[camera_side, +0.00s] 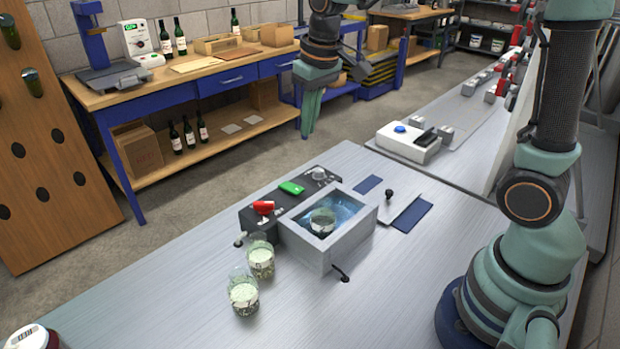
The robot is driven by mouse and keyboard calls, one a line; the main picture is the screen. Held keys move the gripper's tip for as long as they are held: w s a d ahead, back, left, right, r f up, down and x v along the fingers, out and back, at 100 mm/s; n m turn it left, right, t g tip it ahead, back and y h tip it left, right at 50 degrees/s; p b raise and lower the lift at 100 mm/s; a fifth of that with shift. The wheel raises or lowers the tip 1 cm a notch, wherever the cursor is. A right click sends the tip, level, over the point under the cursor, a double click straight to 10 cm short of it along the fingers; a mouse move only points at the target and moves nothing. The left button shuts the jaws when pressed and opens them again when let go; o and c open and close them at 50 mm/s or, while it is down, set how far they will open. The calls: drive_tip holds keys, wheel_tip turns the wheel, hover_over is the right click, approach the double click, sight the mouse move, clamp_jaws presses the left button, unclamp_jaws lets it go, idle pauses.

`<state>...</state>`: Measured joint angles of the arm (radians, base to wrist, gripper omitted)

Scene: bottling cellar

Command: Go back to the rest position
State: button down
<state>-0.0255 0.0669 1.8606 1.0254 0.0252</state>
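My gripper (309,125) hangs in the air at the top centre, its teal fingers pointing down. It is well above and behind the worktop and touches nothing that I can see. The fingers overlap from this side, so I cannot tell whether they are open or shut. No object shows between them. My arm reaches in from its base at the right.
On the metal worktop (170,300) stand a grey open-topped box (313,250) with a glass (322,222) inside, a control panel (265,222) and two glasses, a rear one (260,262) and a front one (243,297). A white box (405,145) sits behind.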

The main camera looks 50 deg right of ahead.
drive_tip(key=s+d+r+t, duration=0.1)
drive_tip(key=s+r+t, duration=0.1)
drive_tip(key=s, duration=1)
drive_tip(key=shift+s+r+t, duration=0.15)
drive_tip(key=shift+s+t, duration=0.25)
drive_tip(key=shift+t, duration=0.3)
